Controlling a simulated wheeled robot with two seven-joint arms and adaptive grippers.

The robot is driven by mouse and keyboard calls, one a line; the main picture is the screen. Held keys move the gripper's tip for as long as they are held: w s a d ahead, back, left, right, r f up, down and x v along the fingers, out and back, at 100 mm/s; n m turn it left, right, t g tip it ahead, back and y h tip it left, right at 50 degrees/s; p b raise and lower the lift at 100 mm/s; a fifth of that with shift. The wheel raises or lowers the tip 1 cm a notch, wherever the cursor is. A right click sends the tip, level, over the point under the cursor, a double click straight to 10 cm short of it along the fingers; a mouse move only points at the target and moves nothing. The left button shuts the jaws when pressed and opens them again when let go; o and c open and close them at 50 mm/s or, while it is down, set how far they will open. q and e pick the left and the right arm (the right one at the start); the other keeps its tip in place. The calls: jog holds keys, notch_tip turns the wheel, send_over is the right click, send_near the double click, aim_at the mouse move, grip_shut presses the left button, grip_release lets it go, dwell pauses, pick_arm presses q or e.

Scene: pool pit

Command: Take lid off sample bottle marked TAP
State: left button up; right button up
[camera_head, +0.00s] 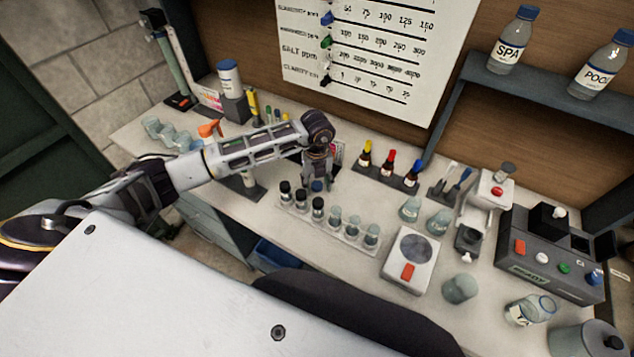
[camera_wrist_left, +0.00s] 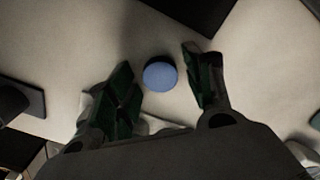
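A clear bottle (camera_head: 521,313) at the lower right of the head view has a label with a "T" showing; the rest is hard to read. Its mouth looks open, with no blue lid on it. A round blue lid (camera_wrist_left: 160,76) shows in the left wrist view, between the fingertips and apart from both. In the head view this blue piece (camera_head: 318,186) is just below my left gripper (camera_head: 318,172), behind the vial rack. My left gripper (camera_wrist_left: 165,82) points down and is open. My right gripper is in neither view.
A rack of black-capped and clear vials (camera_head: 330,222) stands just in front of the gripper. Dropper bottles (camera_head: 388,168) stand to its right. A scale (camera_head: 410,258) and a grey tester box (camera_head: 550,255) stand farther right. SPA (camera_head: 511,45) and POOL (camera_head: 598,65) bottles are on the shelf.

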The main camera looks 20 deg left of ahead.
aim_at(317, 185)
pick_arm(q)
jog(key=shift+r, duration=0.2)
jog(key=shift+r, duration=0.4)
notch_tip(317, 185, up, 11)
jog(key=b, duration=0.2)
dwell(1.0)
